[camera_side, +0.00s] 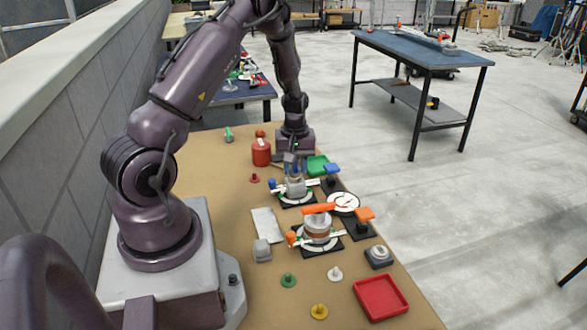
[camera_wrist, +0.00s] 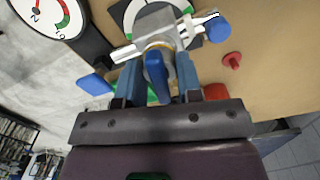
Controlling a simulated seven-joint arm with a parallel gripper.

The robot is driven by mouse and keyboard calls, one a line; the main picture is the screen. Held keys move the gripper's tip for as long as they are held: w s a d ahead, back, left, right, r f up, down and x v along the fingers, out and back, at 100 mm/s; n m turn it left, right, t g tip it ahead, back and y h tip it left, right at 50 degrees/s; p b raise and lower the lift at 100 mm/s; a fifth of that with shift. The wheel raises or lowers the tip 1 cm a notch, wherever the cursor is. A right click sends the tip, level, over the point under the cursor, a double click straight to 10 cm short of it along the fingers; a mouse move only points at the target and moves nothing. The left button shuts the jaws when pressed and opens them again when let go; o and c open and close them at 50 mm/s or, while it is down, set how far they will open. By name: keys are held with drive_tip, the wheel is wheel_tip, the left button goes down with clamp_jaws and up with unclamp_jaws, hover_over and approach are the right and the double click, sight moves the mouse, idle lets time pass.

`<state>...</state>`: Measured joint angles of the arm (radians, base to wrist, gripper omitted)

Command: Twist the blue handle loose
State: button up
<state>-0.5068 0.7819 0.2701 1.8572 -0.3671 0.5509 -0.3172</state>
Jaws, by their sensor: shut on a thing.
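The blue handle (camera_wrist: 155,76) sits upright between the two fingers of my gripper (camera_wrist: 158,66) in the wrist view. It is on top of a grey metal fitting (camera_wrist: 151,24) over a round black-and-white dial. In the side view my gripper (camera_side: 293,164) points down at this same fitting (camera_side: 296,187), at the far end of the board. The jaws are shut on the handle, and the fingers largely hide it in the side view. A blue knob (camera_wrist: 218,29) sits on the end of the fitting's white crossbar.
A second fitting with an orange handle (camera_side: 320,208) stands nearer the camera. A gauge (camera_side: 343,203) lies to the right. A red tray (camera_side: 381,297) is at front right.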

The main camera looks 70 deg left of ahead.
drive_tip(key=n, duration=0.6)
drive_tip(key=shift+n, duration=0.4)
drive_tip(key=o, duration=0.6)
drive_tip(key=shift+r, duration=3.75)
